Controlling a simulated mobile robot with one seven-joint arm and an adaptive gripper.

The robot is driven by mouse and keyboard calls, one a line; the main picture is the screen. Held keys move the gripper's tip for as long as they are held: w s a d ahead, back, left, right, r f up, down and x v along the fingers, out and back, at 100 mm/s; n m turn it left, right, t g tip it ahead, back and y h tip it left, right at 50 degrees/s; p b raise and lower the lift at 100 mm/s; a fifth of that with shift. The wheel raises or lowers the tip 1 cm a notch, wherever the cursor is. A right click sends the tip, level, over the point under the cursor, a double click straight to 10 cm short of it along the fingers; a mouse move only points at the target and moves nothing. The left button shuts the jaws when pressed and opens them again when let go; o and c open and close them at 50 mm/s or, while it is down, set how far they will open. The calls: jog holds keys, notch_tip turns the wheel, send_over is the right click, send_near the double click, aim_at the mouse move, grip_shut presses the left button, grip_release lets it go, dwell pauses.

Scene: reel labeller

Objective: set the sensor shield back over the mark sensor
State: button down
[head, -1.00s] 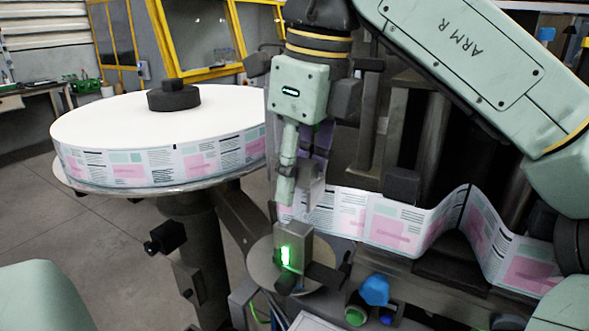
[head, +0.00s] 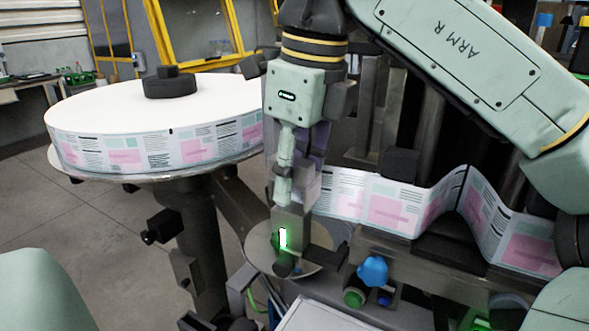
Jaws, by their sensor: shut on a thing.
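My gripper (head: 290,183) points straight down at the middle of the head view. It is shut on the sensor shield (head: 308,187), a pale, see-through box-like piece partly hidden behind the near finger. The mark sensor (head: 294,217) is a grey block with a lit green window, directly below the gripper. The shield's lower part meets or overlaps the top of the sensor in the picture. I cannot tell whether it touches the sensor or how far down around it the shield sits.
The printed label web (head: 395,205) runs close behind and right of the sensor. A large label reel (head: 90,115) stands at the left. A blue knob (head: 373,270) and a green-ended cylinder (head: 354,298) sit low at the right of the sensor.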

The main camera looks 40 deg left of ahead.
aim_at(295, 208)
jog(key=shift+w+f+b, duration=0.1)
jog(key=shift+f+b, duration=0.95)
jog(key=shift+f, duration=1.15)
jog(key=c, duration=1)
grip_release()
jog(key=shift+c, duration=0.2)
